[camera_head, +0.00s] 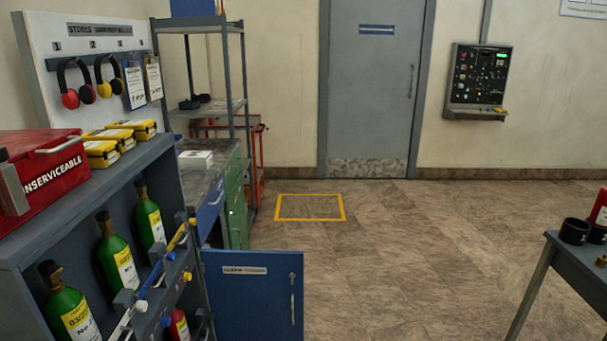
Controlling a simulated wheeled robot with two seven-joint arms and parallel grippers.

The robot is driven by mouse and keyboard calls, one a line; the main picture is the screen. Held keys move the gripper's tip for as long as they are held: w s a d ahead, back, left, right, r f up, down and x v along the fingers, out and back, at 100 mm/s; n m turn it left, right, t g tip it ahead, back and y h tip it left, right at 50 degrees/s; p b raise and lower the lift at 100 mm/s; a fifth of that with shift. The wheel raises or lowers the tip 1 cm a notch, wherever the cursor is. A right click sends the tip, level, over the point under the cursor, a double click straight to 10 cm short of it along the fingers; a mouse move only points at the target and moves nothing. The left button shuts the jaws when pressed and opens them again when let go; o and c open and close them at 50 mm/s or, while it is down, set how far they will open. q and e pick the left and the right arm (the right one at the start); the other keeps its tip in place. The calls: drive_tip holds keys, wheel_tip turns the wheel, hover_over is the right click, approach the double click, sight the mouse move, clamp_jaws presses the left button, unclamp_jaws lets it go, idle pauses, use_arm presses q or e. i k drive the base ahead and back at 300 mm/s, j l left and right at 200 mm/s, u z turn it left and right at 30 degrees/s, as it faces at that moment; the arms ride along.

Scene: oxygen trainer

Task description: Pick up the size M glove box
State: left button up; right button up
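I cannot pick out a box marked as size M gloves; the small labels are not readable. Three yellow and black boxes stand in a row on top of the grey cabinet at the left: the near one (101,153), the middle one (118,139) and the far one (142,128). I cannot tell what they hold. A small white box (195,158) lies on the bench behind the cabinet; its marking is too small to read. Neither of my grippers is in view.
A red box marked "unserviceable" (52,170) stands left of the yellow boxes. Green bottles (118,253) fill the cabinet below. A blue door (250,295) stands open into the floor space. A dark table (580,262) is at the right. The middle floor is clear.

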sight(188, 161)
drive_tip(key=i+l+z, duration=0.2)
drive_tip(key=i+z, duration=0.2)
drive_tip(key=i+l+z, duration=0.1)
drive_tip(key=i+z, duration=0.3)
drive_tip(key=i+l+u, duration=0.15)
drive_tip(key=i, duration=0.95)
drive_tip(key=i+u, duration=0.4)
drive_tip(key=i, duration=0.3)
drive_tip(key=i+l+u, duration=0.2)
drive_tip(key=i+u, duration=0.25)
drive_tip(key=i, duration=0.2)
drive_tip(key=i+u, duration=0.45)
drive_tip(key=i+l+u, duration=0.15)
drive_tip(key=u, duration=0.3)
drive_tip(key=i+l+u, duration=0.7)
drive_tip(key=u, duration=0.2)
